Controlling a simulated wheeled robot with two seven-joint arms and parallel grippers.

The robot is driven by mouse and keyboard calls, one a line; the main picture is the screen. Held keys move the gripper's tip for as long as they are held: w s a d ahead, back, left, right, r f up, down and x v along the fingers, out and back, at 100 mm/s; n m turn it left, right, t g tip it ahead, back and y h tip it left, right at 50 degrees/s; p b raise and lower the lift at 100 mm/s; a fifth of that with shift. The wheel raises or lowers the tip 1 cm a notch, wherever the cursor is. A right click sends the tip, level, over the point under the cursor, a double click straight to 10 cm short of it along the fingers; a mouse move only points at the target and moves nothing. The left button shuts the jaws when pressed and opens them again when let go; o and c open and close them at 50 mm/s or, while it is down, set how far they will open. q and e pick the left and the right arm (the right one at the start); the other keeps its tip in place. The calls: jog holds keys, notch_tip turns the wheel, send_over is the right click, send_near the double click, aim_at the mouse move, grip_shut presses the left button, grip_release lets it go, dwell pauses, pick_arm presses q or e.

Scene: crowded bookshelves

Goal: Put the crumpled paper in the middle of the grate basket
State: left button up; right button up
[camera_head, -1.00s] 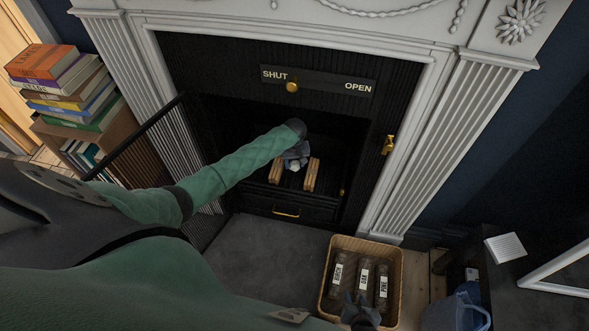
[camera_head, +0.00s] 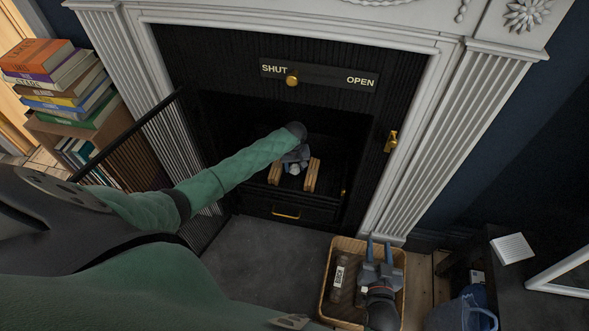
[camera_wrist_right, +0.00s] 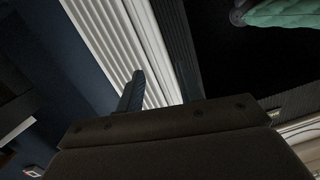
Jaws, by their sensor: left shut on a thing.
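The crumpled paper (camera_head: 293,170) is a small pale lump, partly hidden under my left gripper (camera_head: 294,164). My left gripper reaches into the dark fireplace, pointing down, and is shut on the paper between two wooden pieces (camera_head: 274,172) (camera_head: 311,175) in the grate basket. The grate basket itself is dark and hard to tell from the fireplace. My right gripper (camera_head: 380,243) is over the wicker basket at the lower right, its two fingers apart with nothing seen between them. One dark finger also shows in the right wrist view (camera_wrist_right: 131,92).
The wicker basket (camera_head: 324,296) holds labelled logs, partly covered by my right arm. A brass knob (camera_head: 292,80) sits on the SHUT/OPEN plate (camera_head: 330,79). A dark mesh screen (camera_head: 130,145) stands at left, near stacked books (camera_head: 60,80). The hearth (camera_head: 262,255) is clear.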

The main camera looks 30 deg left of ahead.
pick_arm(q)
jog(key=shift+f+b, duration=0.4)
jog(key=shift+b, duration=0.05)
jog(key=shift+f+b, duration=0.3)
jog(key=shift+b, duration=0.1)
pick_arm(e)
notch_tip(320, 180, up, 20)
jog(key=w+t+y, duration=0.1)
jog(key=t, duration=0.6)
jog(key=shift+d+r+y, duration=0.25)
jog(key=shift+d+y, duration=0.05)
jog(key=shift+d, duration=0.15)
pick_arm(q)
jog(key=shift+f, duration=0.15)
pick_arm(e)
jog(key=shift+w+f, duration=0.25)
jog(key=shift+f, duration=0.45)
pick_arm(q)
jog(key=o, duration=0.9)
jog(key=shift+o, duration=0.2)
